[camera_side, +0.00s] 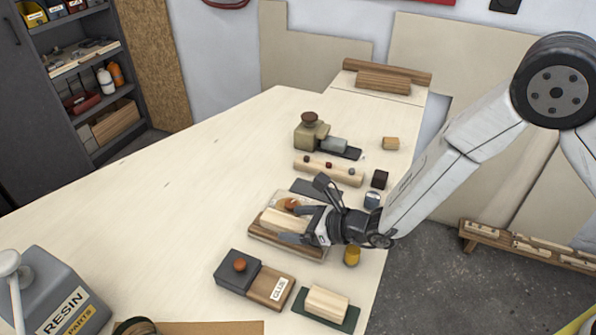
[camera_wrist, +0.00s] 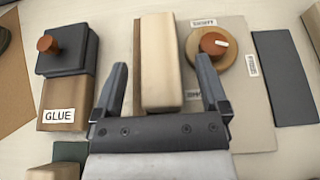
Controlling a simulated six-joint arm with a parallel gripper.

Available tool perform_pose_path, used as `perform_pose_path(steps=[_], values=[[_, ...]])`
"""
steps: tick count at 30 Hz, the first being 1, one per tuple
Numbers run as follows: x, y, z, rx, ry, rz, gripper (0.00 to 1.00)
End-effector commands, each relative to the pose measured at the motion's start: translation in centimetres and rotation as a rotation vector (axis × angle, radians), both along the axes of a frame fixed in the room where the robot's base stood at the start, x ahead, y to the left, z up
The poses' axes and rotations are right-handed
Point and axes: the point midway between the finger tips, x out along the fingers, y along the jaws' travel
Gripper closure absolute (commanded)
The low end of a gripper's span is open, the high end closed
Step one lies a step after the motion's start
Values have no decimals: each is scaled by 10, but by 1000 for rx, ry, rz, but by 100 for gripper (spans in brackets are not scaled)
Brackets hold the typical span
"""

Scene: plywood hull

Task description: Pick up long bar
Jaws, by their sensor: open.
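A pale wooden long bar (camera_wrist: 160,60) lies on a flat board (camera_wrist: 255,125) in the wrist view. In the side view the bar (camera_side: 280,222) lies on the same board (camera_side: 262,240), partly hidden by my gripper. My gripper (camera_side: 290,222) is open, with one finger on each side of the bar. In the wrist view the gripper (camera_wrist: 162,75) shows a gap between each finger and the bar. Whether the fingertips are level with the bar or above it I cannot tell.
A round knob (camera_wrist: 213,42) sits close beside the right finger. A GLUE block (camera_side: 268,287) with a dark knobbed box (camera_side: 237,270) stands nearby. A shorter pale block (camera_side: 327,302) and a yellow cylinder (camera_side: 351,255) are near the edge.

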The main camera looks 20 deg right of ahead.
Motion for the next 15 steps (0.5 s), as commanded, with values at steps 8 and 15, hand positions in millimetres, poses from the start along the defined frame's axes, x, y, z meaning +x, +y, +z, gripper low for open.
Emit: perform_pose_path(steps=[8,15], values=[[0,0,0,0,0,0,31],[0,0,0,0,0,0,100]])
